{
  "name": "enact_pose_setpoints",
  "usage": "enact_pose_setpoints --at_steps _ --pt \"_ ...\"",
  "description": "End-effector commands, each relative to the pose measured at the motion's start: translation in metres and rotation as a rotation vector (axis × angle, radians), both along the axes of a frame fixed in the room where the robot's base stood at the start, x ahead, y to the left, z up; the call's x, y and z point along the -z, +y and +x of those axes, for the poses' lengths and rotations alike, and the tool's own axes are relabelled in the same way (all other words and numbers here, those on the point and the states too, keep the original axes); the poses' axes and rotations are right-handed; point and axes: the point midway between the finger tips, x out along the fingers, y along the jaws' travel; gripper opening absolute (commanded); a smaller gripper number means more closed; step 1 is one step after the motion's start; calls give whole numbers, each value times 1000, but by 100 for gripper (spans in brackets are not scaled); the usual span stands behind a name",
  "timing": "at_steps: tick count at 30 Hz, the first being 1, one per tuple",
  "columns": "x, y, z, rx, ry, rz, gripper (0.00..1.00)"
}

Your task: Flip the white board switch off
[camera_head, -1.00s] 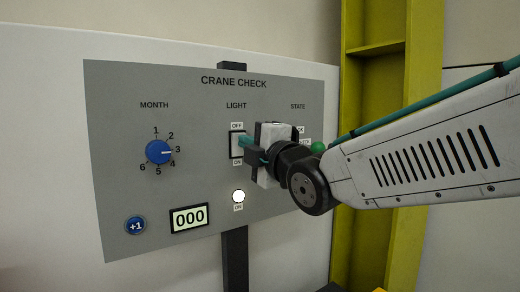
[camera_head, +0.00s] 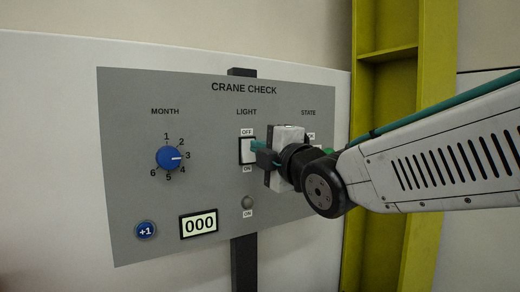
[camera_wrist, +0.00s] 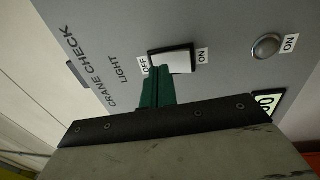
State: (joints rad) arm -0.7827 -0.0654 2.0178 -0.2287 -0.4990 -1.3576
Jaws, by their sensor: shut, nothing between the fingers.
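The white rocker switch (camera_head: 246,151) sits under the word LIGHT on the grey board, with OFF above it and ON below. It also shows in the wrist view (camera_wrist: 175,61), partly covered by my fingers at its OFF end. My gripper (camera_head: 257,145) is shut, with nothing between its teal fingers. Its fingertips (camera_wrist: 157,72) are at the OFF half of the switch; whether they touch it I cannot tell. The round lamp (camera_head: 247,203) below the switch is dark grey, and it shows unlit in the wrist view (camera_wrist: 266,46).
The grey CRANE CHECK board (camera_head: 205,120) also carries a blue MONTH knob (camera_head: 169,158) pointing near 3, a blue +1 button (camera_head: 145,230) and a 000 display (camera_head: 198,225). My gripper partly hides the STATE area. A yellow beam (camera_head: 385,90) stands at the right.

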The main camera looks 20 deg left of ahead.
Motion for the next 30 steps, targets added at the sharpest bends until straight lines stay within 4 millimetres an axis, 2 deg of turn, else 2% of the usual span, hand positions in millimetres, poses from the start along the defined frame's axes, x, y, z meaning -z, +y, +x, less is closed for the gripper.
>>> enact_pose_setpoints --at_steps 12,15,21,30 --pt "-14 -71 -51 4 -2 3 0" --pt "-15 -84 -60 4 -2 1 0" --pt "-18 -97 -72 3 0 2 0" --pt "-17 -98 -74 1 2 1 0"
